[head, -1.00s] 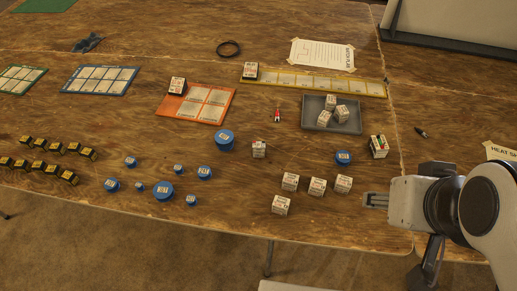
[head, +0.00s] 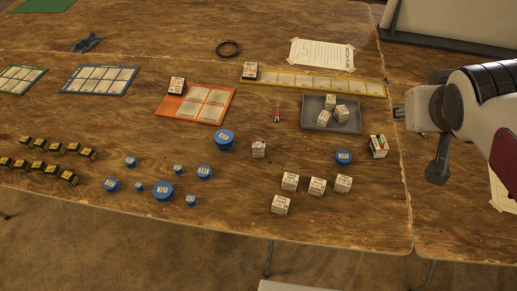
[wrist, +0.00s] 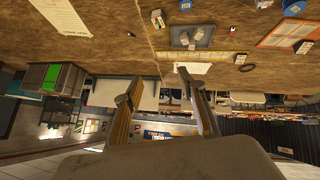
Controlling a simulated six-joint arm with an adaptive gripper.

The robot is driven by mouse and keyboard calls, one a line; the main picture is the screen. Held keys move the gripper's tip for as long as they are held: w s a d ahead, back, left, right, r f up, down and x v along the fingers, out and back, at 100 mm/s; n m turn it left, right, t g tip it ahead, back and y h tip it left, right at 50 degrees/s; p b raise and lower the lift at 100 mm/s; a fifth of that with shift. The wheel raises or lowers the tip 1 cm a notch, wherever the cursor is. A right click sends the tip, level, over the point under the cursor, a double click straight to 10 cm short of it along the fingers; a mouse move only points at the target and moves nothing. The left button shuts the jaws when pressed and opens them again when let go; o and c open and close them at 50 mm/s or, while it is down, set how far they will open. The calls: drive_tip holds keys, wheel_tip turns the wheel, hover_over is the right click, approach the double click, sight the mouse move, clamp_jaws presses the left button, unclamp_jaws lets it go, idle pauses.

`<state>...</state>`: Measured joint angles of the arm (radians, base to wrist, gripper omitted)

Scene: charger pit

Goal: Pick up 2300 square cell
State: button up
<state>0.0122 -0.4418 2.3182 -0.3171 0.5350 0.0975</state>
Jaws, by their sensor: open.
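White square cells with printed labels stand on the wooden table; their numbers are too small to read, so I cannot tell which is the 2300. Several stand at the front, such as one square cell (head: 316,186). Another square cell (head: 259,149) stands alone near the middle, and a larger one with coloured markings (head: 378,146) stands at the right. Three more square cells (head: 330,102) are in the grey tray (head: 350,127). My gripper (head: 398,114) is open and empty, right of the tray. In the wrist view my open gripper (wrist: 158,78) has nothing between its fingers.
Blue round cells (head: 162,191) and black-and-yellow cells (head: 39,168) stand at the left front. An orange mat (head: 177,110) and a yellow strip (head: 366,88) each carry a dark-sided cell. A paper sheet (head: 322,55) lies behind. Table space right of the front square cells is bare.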

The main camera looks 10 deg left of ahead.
drive_tip(key=w+a+r+n+t+y, duration=0.1)
drive_tip(key=w+n+t, duration=0.1)
drive_tip(key=w, duration=0.8)
drive_tip(key=w+a+r+n+t+y, duration=0.1)
drive_tip(key=w+r+n+t, duration=0.1)
drive_tip(key=w, duration=0.8)
drive_tip(key=w+a+f+n+y, duration=0.55)
drive_tip(key=w+a+f, duration=0.25)
drive_tip(key=w+a, duration=0.3)
drive_tip(key=a+f+n+g+y, duration=0.5)
drive_tip(key=a+f, duration=0.3)
drive_tip(key=f, duration=0.6)
drive_tip(key=s+a+f+n+g+y, duration=0.1)
drive_tip(key=s+f+g, duration=0.2)
drive_tip(key=s+f, duration=0.1)
drive_tip(key=s+a+f+n+g+y, duration=0.1)
drive_tip(key=s+f+g, duration=0.2)
drive_tip(key=f, duration=0.3)
drive_tip(key=s+a+f+n+g+y, duration=0.1)
drive_tip(key=s+f+g, duration=0.2)
drive_tip(key=s+f, duration=0.1)
drive_tip(key=shift+s+a+f+n, duration=0.15)
drive_tip(key=shift+s+f+n, duration=0.05)
drive_tip(key=shift+f, duration=0.25)
drive_tip(key=shift+s+a+f+n, duration=0.1)
drive_tip(key=shift+s+f+n, duration=0.1)
drive_tip(key=shift+f, duration=0.2)
drive_tip(key=shift+s+f, duration=0.25)
drive_tip(key=shift+s, duration=0.05)
